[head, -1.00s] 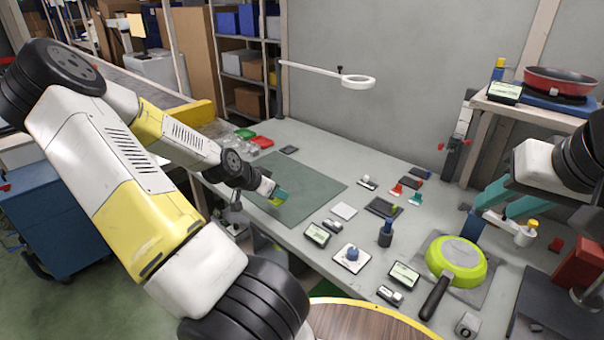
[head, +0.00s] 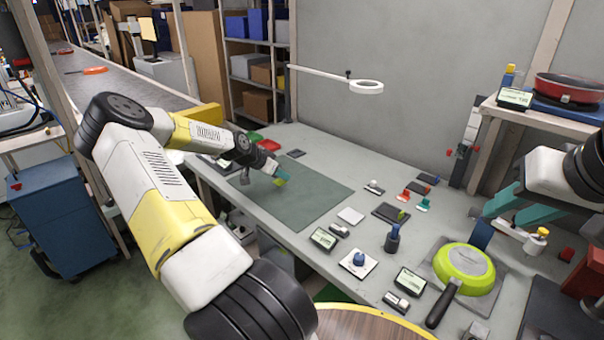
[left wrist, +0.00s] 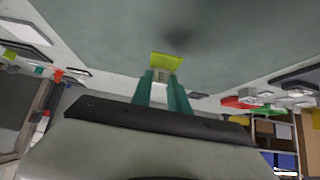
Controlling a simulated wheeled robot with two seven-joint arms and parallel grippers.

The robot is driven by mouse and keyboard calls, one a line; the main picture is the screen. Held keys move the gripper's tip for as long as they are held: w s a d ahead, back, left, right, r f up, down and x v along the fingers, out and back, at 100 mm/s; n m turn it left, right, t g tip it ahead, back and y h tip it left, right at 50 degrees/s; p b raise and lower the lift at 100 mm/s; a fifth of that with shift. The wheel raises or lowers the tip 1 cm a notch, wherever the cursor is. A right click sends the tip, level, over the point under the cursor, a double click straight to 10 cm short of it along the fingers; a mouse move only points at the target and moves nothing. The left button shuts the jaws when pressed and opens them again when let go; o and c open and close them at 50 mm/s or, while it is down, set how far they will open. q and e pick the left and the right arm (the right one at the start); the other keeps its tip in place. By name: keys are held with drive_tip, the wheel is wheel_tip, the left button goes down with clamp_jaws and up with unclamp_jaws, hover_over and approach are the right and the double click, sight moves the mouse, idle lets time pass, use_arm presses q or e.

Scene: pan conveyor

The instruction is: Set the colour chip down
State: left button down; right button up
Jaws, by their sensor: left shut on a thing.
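My left gripper (head: 274,176) is shut on a yellow-green colour chip (head: 280,183). It holds the chip over the back left part of the dark green mat (head: 307,202). In the left wrist view the chip (left wrist: 168,60) sticks out past the teal fingertips (left wrist: 160,78), with the mat's plain surface beyond it. I cannot tell whether the chip touches the mat. My right gripper (head: 508,211) is at the right, beside the lime green pan (head: 465,266). Its teal fingers stand apart, and nothing shows between them.
Red (head: 404,194) and green (head: 422,204) pieces stand right of the mat, near a dark tray (head: 383,213) and a white square (head: 351,216). A ring lamp (head: 367,87) overhangs the table. The mat is otherwise clear.

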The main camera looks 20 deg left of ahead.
sight(280, 180)
use_arm(q)
drive_tip(key=shift+w+a+f, duration=0.1)
drive_tip(key=shift+w+f, duration=0.15)
drive_tip(key=shift+w, duration=0.05)
drive_tip(key=shift+f, duration=1.5)
drive_tip(key=c, duration=1.3)
unclamp_jaws()
drive_tip(key=shift+f, duration=0.15)
